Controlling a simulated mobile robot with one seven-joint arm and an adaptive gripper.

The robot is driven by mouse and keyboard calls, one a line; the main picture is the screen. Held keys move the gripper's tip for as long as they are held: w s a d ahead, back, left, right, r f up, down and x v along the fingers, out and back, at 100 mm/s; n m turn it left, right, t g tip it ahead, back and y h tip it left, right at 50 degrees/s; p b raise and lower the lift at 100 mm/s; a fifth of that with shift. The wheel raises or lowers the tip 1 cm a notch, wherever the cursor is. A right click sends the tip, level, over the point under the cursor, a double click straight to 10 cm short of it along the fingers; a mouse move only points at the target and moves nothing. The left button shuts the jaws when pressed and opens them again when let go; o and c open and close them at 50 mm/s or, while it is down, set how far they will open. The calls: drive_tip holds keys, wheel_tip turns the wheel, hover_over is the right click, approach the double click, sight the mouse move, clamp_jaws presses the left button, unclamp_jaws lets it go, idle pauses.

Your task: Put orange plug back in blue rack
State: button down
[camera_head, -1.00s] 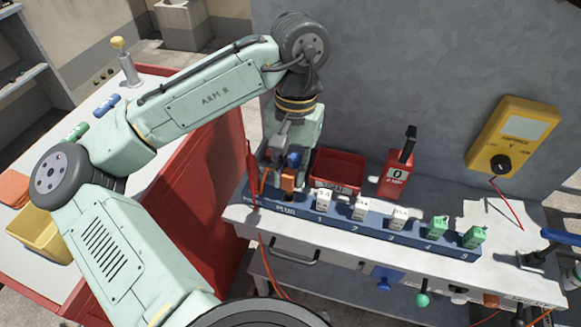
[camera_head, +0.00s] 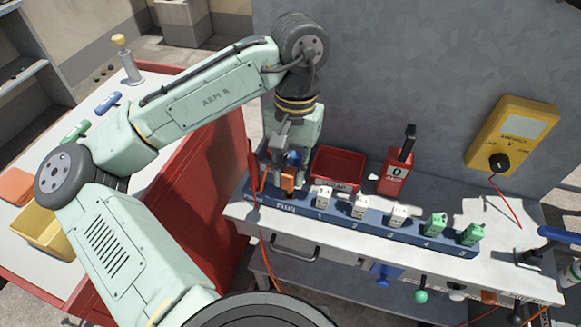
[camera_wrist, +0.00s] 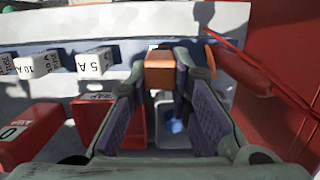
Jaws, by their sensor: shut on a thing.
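The orange plug (camera_head: 288,179) is at the left end of the blue rack (camera_head: 385,231), above the part marked PLUG. It also shows in the wrist view (camera_wrist: 159,68), between the fingertips. My gripper (camera_head: 284,171) is shut on the orange plug, pointing down over the rack. In the wrist view my gripper (camera_wrist: 163,75) has a finger on each side of the plug. The plug's lower end is hidden, so I cannot tell whether it is seated in the rack or just above it.
White fuses (camera_head: 360,206) and green fuses (camera_head: 471,234) stand along the rack to the right. A red bin (camera_head: 338,169) and a red block marked 0 (camera_head: 397,176) stand behind it.

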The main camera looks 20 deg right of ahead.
sight(290, 181)
drive_tip(key=shift+f+b, duration=0.55)
drive_tip(key=shift+f, duration=1)
idle(1.1)
drive_tip(key=c, duration=1.4)
unclamp_jaws()
drive_tip(key=shift+o, duration=0.2)
wheel_tip(290, 181, up, 8)
drive_tip(key=shift+w+d+f, duration=0.25)
drive_tip(key=shift+w+d, duration=0.1)
drive_tip(key=shift+w, duration=0.1)
